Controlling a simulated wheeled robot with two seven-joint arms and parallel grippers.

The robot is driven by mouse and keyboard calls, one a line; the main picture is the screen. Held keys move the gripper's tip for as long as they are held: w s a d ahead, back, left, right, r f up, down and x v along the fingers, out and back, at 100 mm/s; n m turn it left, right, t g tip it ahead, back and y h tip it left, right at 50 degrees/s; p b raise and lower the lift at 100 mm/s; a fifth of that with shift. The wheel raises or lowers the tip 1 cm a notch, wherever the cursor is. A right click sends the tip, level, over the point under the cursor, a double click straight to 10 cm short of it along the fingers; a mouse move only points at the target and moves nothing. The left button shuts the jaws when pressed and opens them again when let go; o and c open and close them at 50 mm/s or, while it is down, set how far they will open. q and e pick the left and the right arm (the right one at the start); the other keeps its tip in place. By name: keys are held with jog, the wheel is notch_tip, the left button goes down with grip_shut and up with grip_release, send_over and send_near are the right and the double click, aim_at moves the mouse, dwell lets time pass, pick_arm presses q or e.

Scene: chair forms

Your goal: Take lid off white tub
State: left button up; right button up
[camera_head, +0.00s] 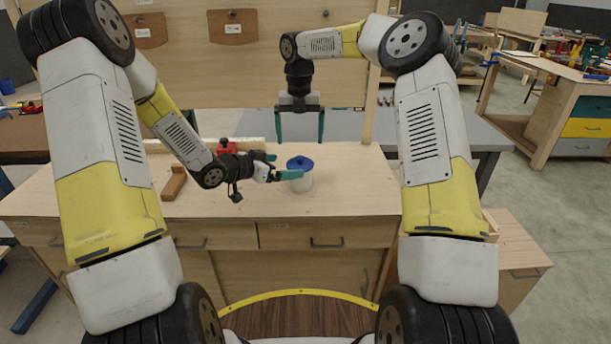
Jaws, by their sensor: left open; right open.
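The white tub (301,183) stands upright on the wooden workbench, with a blue lid (299,163) on top that has a small knob. My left gripper (283,166) comes from the left and is open, its green fingers level with the upper part of the tub. The nearer finger overlaps the tub's left front in the picture; I cannot tell whether it touches. My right gripper (299,125) is open and empty, pointing down above and behind the tub, with its two green fingers apart. The lid is fully clear of the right fingers.
The workbench top (355,195) is bare to the right of the tub. A brown wooden block (174,184) lies at the left, and a red object (227,147) stands behind my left gripper. An upright wooden panel (200,65) rises behind the bench.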

aim_at(297, 165)
pick_arm(q)
jog(key=shift+x, duration=3.95)
jog(key=shift+s, duration=0.1)
jog(key=shift+r, duration=0.1)
jog(key=c, duration=1.9)
jog(key=o, duration=1.9)
